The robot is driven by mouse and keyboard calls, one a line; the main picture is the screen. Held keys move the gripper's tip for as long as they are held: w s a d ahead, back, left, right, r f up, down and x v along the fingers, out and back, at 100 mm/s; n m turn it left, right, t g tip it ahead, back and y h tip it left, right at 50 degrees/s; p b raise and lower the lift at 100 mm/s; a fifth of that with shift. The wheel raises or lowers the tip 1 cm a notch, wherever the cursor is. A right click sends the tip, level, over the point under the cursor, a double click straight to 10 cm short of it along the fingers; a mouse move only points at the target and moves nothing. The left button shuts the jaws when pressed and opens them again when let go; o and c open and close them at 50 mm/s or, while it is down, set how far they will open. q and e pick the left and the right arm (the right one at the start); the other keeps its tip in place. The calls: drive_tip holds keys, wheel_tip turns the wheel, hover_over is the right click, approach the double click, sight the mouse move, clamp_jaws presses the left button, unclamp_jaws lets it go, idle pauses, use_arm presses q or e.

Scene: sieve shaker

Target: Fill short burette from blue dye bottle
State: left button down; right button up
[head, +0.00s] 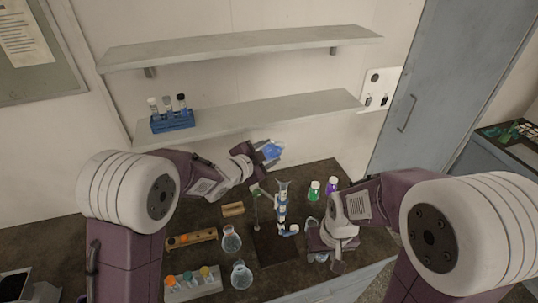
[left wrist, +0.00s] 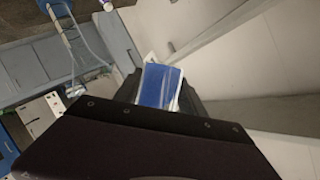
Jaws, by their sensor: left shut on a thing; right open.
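The blue dye bottle (head: 273,150), clear with blue liquid, is held up in front of the lower shelf. My left gripper (head: 262,156) is shut on it. In the left wrist view the blue bottle (left wrist: 158,86) shows past the dark gripper body, which hides the rest of it. The short burette (head: 282,198), a slim upright piece with blue and white parts, stands over a dark base on the bench, below and slightly right of the bottle and apart from it. My right gripper (head: 325,258) is open, low over the bench to the right of the burette.
Green (head: 314,190) and purple (head: 332,186) bottles stand right of the burette. Glass flasks (head: 231,240), a wooden rack (head: 191,239) and a white rack (head: 192,287) stand to the left. A blue tube rack (head: 173,122) sits on the lower shelf (head: 250,117), near the left arm.

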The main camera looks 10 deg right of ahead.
use_arm(q)
drive_tip(key=shift+w+a+m+t+b, duration=0.3)
drive_tip(key=shift+m+t+b, duration=0.35)
drive_tip(key=shift+b, duration=1.3)
drive_tip(key=shift+w+a+r+m+t+b, duration=0.1)
drive_tip(key=shift+r+m+t+b, duration=0.25)
drive_tip(key=shift+b, duration=0.75)
drive_tip(key=shift+w+m+t+b, duration=0.2)
drive_tip(key=shift+m+b, duration=0.35)
drive_tip(key=shift+b, duration=0.5)
drive_tip(key=shift+w+a+r+m+t+b, duration=0.1)
drive_tip(key=shift+r+m+t+b, duration=0.25)
drive_tip(key=shift+b, duration=0.75)
drive_tip(key=shift+f+m+t+b, duration=0.3)
drive_tip(key=shift+m+b, duration=0.6)
drive_tip(key=shift+b, duration=1.75)
